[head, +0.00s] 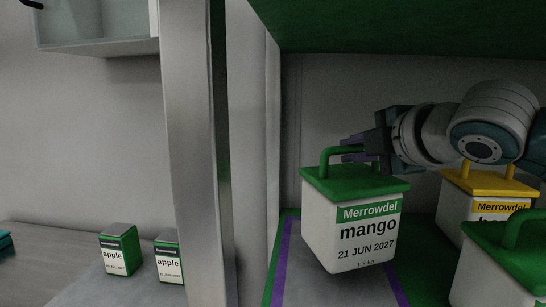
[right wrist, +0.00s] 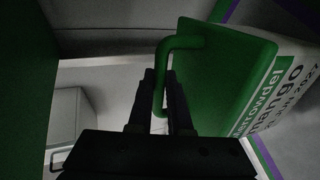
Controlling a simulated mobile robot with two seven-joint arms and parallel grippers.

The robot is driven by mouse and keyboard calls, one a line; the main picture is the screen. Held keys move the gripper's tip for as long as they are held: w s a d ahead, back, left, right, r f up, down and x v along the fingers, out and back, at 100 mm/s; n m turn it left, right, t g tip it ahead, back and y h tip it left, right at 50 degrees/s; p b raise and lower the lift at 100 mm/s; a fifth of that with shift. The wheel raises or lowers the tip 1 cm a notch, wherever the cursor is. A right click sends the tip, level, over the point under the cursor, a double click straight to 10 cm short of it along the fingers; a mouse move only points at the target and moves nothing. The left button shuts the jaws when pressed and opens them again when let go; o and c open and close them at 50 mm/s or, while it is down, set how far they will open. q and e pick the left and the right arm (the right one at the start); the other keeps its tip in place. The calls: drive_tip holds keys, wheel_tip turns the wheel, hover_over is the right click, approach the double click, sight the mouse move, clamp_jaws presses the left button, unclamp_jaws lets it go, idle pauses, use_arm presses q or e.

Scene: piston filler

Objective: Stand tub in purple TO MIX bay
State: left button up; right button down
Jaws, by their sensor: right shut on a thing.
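A white tub with a green lid and handle, labelled Merrowdel mango (head: 350,225), hangs slightly tilted in the head view. My right gripper (head: 362,150) comes from the right and is shut on its green handle. In the right wrist view the gripper fingers (right wrist: 160,100) close around the handle (right wrist: 165,60), and the mango label (right wrist: 285,90) shows at the right. The purple-edged bay (head: 283,262) lies under the tub, which appears above its floor; whether its base touches is unclear. My left gripper is not in view.
A tub with a yellow lid (head: 488,184) stands to the right, behind another green-lidded tub (head: 500,255) at the front right. A metal post (head: 190,150) and panel bound the left side. Apple cartons (head: 118,255) stand on the left counter. A green shelf (head: 400,25) is overhead.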

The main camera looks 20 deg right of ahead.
sight(334, 166)
drive_tip(key=shift+w+d+r, duration=0.1)
drive_tip(key=shift+w+r, duration=0.05)
drive_tip(key=shift+w, duration=0.65)
drive_tip(key=shift+w+d+r, duration=0.1)
drive_tip(key=shift+w+r, duration=0.05)
drive_tip(key=shift+w, duration=0.6)
drive_tip(key=shift+f+b, duration=0.9)
drive_tip(key=shift+f, duration=0.9)
drive_tip(key=c, duration=1.3)
unclamp_jaws()
drive_tip(key=shift+s+f, duration=0.1)
drive_tip(key=shift+f, duration=0.15)
drive_tip(key=o, duration=0.5)
drive_tip(key=shift+c, duration=0.2)
drive_tip(key=shift+s+r, duration=0.3)
drive_tip(key=shift+s, duration=0.15)
drive_tip(key=p+v, duration=0.2)
drive_tip(key=v, duration=0.9)
drive_tip(key=shift+p, duration=0.4)
